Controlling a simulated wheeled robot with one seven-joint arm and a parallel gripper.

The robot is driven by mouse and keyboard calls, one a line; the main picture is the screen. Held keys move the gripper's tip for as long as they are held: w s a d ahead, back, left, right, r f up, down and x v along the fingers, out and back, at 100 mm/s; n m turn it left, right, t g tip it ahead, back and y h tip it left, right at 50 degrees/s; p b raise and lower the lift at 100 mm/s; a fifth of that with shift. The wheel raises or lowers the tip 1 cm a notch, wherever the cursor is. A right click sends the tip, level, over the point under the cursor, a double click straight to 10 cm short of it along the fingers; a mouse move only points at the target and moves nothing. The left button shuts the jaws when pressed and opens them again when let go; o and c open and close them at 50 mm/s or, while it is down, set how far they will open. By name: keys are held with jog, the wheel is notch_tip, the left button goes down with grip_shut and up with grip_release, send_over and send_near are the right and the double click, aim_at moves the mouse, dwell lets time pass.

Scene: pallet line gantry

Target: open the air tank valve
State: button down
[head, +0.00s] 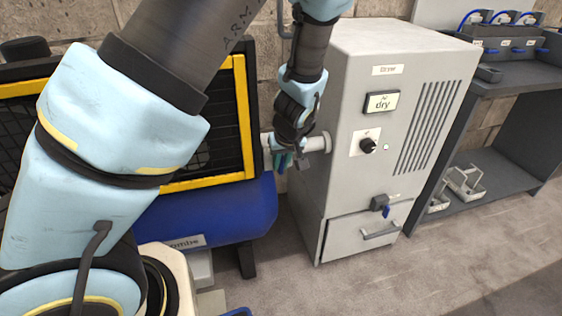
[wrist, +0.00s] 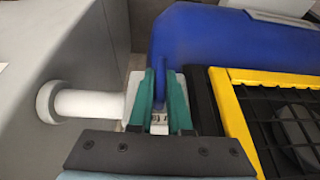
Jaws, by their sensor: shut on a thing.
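My gripper (head: 284,161) is at the short pipe between the blue air tank (head: 225,212) and the grey dryer cabinet. In the wrist view, its two teal fingers (wrist: 160,98) are shut on the blue valve lever (wrist: 158,68), one on each side. The lever stands crosswise to the white pipe (wrist: 85,104). A pale grey valve body (wrist: 130,92) shows beside the fingers and is partly covered by them. In the head view my gripper hides the valve and its lever.
The grey dryer cabinet (head: 340,70) with a "dry" display stands close right of my gripper. A yellow-framed black guard (head: 243,110) stands close left. A dark bench (head: 520,78) with blue-levered fittings is farther right. The floor in front of the dryer is clear.

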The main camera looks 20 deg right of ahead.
jog(key=shift+d+r+y+p, duration=0.15)
jog(key=shift+r+y+p, duration=0.05)
jog(key=shift+y+p, duration=0.75)
jog(key=shift+f+m+t+y+p, duration=0.1)
jog(key=shift+m+t+y+p, duration=0.3)
jog(key=shift+y+p, duration=0.7)
jog(key=shift+d+f+m+y, duration=0.15)
jog(key=shift+m+y, duration=0.25)
jog(key=shift+y, duration=0.85)
jog(key=y, duration=0.1)
jog(key=t+y, duration=0.1)
jog(key=shift+f+m+y, duration=0.25)
jog(key=shift+m+y, duration=0.05)
jog(key=y+b, duration=0.2)
jog(key=m+t+y+b, duration=0.1)
jog(key=y+b, duration=0.1)
jog(key=shift+f+y, duration=0.2)
jog(key=shift+y, duration=0.1)
jog(key=shift+r+m+t+y+b, duration=0.1)
jog(key=shift+m+t+y+b, duration=0.5)
jog(key=shift+t+y+b, duration=0.45)
jog(key=shift+r+g, duration=0.1)
jog(key=shift+g, duration=0.25)
jog(key=c, duration=0.9)
grip_release()
jog(key=shift+o, duration=0.2)
